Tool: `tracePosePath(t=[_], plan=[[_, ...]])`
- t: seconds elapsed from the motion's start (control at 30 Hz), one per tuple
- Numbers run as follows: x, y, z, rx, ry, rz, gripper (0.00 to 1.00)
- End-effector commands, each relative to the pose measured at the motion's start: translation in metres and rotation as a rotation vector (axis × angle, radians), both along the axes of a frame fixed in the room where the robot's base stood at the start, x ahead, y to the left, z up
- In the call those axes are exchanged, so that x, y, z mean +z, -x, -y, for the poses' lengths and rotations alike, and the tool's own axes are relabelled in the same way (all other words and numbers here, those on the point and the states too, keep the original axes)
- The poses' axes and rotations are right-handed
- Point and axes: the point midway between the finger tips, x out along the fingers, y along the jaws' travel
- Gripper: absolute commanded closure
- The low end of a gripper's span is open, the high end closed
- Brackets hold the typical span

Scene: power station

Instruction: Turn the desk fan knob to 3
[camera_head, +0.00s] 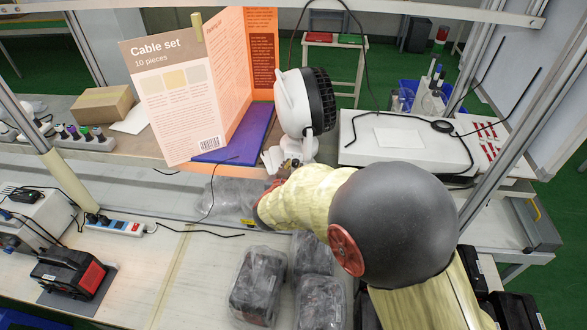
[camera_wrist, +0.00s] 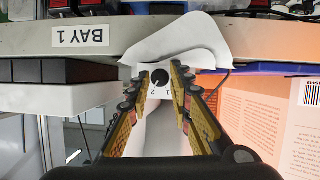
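The white desk fan (camera_head: 293,108) with a dark round grille stands on the bench in the head view, its base at the end of my arm. In the wrist view, its small black round knob (camera_wrist: 160,77) sits on a white face with small digits around it, 1 and 2 among them. The knob's exact setting is too small to tell. My gripper (camera_wrist: 161,80) is open, with one finger on each side of the knob. I cannot tell whether either finger touches it. In the head view, my arm mostly hides the gripper and the knob.
A cable set board (camera_head: 178,100) and a blue-purple mat or folder (camera_head: 235,134) stand left of the fan. A white case (camera_head: 400,140) lies right of it. Wrapped dark items (camera_head: 258,285) lie on the bench in front. A power strip (camera_head: 115,226) is at left.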

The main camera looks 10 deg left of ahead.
Motion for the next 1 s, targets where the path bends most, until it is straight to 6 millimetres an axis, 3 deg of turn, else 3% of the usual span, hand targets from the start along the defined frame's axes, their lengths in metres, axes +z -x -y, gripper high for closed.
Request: tracePosePath(t=[0.33, 0.67, 1.0], plan=[[0.0, 0.0001, -0.0001, 0.0, 0.0, 0.0, 1.0], [-0.0009, 0.0001, 0.0002, 0.001, -0.017, -0.001, 1.0], [-0.0033, -0.0007, 0.0028, -0.001, -0.192, -0.009, 1.0]])
